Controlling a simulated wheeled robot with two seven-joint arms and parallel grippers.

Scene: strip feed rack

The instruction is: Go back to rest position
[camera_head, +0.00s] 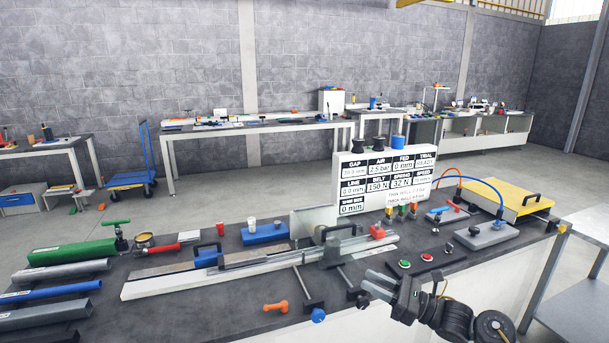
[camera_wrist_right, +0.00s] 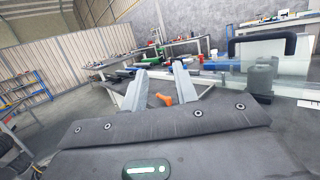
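My right gripper (camera_head: 368,283) is at the front right of the dark workbench (camera_head: 215,318), near its front edge. Its two fingers show apart in the right wrist view (camera_wrist_right: 159,84), with nothing held between them. An orange piece (camera_head: 276,307) lies on the bench to the left of the gripper; it shows beyond the fingers in the right wrist view (camera_wrist_right: 160,99). The long strip feed rail (camera_head: 190,283) lies across the bench behind the gripper. My left gripper is in neither view.
A red and green button box (camera_head: 428,258) and a white readout panel (camera_head: 383,185) stand behind the gripper. A yellow-topped box (camera_head: 500,199) is at the right end. Green, grey and blue bars (camera_head: 50,292) lie at the left. A grey side table (camera_head: 590,262) stands at far right.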

